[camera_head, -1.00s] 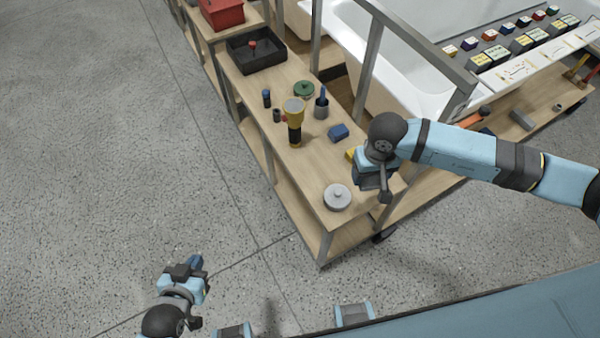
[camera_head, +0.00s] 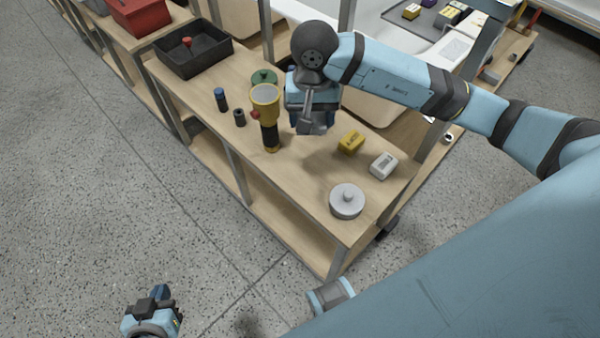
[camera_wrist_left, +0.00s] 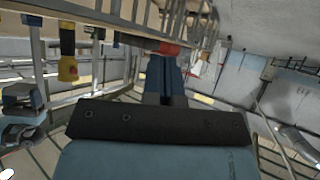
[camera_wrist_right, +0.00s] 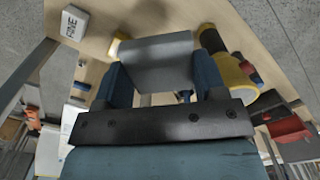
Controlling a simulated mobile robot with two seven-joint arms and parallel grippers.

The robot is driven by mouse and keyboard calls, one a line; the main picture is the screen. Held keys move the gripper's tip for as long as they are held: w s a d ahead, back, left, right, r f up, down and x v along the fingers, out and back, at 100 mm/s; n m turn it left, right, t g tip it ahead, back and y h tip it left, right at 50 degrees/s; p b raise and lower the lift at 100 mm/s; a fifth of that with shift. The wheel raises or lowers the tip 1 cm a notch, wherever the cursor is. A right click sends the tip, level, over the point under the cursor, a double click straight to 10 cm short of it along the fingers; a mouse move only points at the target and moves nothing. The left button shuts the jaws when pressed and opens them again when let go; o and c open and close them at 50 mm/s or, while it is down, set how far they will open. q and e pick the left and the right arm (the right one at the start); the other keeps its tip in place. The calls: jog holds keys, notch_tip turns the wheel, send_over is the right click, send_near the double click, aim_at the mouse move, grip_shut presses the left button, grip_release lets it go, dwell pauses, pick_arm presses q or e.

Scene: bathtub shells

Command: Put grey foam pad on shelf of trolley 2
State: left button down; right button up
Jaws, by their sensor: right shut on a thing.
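My right gripper (camera_head: 312,130) is over the wooden top of a trolley (camera_head: 315,185), to the right of a yellow and black torch. In the right wrist view it is shut on a grey block (camera_wrist_right: 155,62), which looks like the grey foam pad, between its blue fingers. In the head view the pad is mostly hidden by the gripper. The trolley has a lower shelf (camera_head: 290,228); no number is readable. My left gripper (camera_head: 158,293) is low over the floor at the bottom left, its fingers together and empty in the left wrist view (camera_wrist_left: 165,75).
On the trolley top stand the torch (camera_head: 265,105), a yellow block (camera_head: 350,142), a white block (camera_head: 383,165), a round grey lidded piece (camera_head: 346,202), a green round piece (camera_head: 263,78) and a black tray (camera_head: 170,60). Front-left floor is clear.

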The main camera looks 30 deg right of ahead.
aim_at(307, 174)
jog(key=shift+w+f, duration=0.15)
jog(key=shift+w, duration=0.05)
jog(key=shift+f, duration=0.2)
notch_tip(307, 174, down, 19)
jog(key=shift+f+b, duration=0.1)
jog(key=shift+b, duration=1.1)
pick_arm(q)
jog(key=shift+w+d+f, duration=0.1)
jog(key=shift+w+f, duration=0.05)
jog(key=shift+f, duration=0.3)
jog(key=shift+f, duration=0.1)
pick_arm(e)
jog(key=shift+f, duration=0.15)
jog(key=shift+f, duration=0.15)
jog(key=o, duration=0.9)
pick_arm(q)
jog(key=shift+f, duration=0.1)
pick_arm(e)
jog(key=shift+r, duration=0.2)
